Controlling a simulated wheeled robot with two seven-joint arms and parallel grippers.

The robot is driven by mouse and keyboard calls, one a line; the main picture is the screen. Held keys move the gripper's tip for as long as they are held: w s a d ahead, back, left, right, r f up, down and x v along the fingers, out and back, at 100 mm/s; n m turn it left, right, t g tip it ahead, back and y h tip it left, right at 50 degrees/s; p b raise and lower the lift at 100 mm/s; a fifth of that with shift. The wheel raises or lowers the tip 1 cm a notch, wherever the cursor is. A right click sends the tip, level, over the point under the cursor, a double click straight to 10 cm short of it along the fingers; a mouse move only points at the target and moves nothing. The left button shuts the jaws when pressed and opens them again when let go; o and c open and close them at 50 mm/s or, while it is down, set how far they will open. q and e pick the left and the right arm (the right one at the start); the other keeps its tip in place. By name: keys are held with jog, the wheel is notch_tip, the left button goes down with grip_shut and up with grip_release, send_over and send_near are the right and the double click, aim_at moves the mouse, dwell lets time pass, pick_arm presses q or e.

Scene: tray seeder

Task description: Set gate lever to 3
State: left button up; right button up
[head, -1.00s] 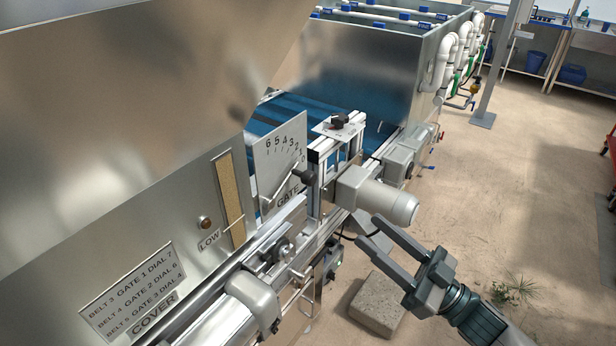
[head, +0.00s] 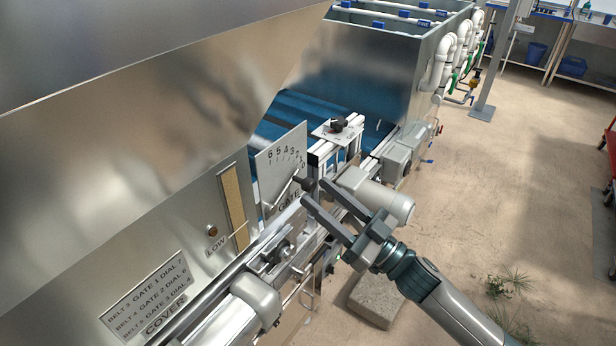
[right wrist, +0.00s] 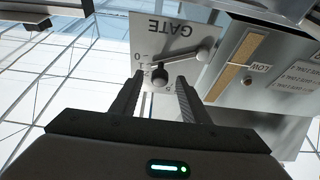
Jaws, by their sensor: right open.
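The gate plate (head: 282,160) is a pale upright panel with a 6-to-0 scale and the word GATE. Its lever (head: 283,192) slants up to the right, toward the low-number end; the exact number is unclear. The lever's dark knob (head: 306,185) is at its outer end. My right gripper (head: 314,190) is open, its fingertips close around the knob's place. In the right wrist view the plate (right wrist: 168,27) appears upside down, and the knob (right wrist: 160,75) shows between the two open fingertips (right wrist: 159,79), with a gap on each side. My left gripper is out of view.
A grey motor cylinder (head: 385,197) lies just right of my right gripper. A black knob on a bracket (head: 338,124) stands behind it. A placard (head: 147,298) lists belt, gate and dial numbers. A stone block (head: 375,300) sits on the floor; floor to the right is open.

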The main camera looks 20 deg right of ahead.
aim_at(313, 190)
jog(key=shift+p+x, duration=0.65)
jog(key=shift+x, duration=1.5)
jog(key=shift+r, duration=0.1)
grip_shut()
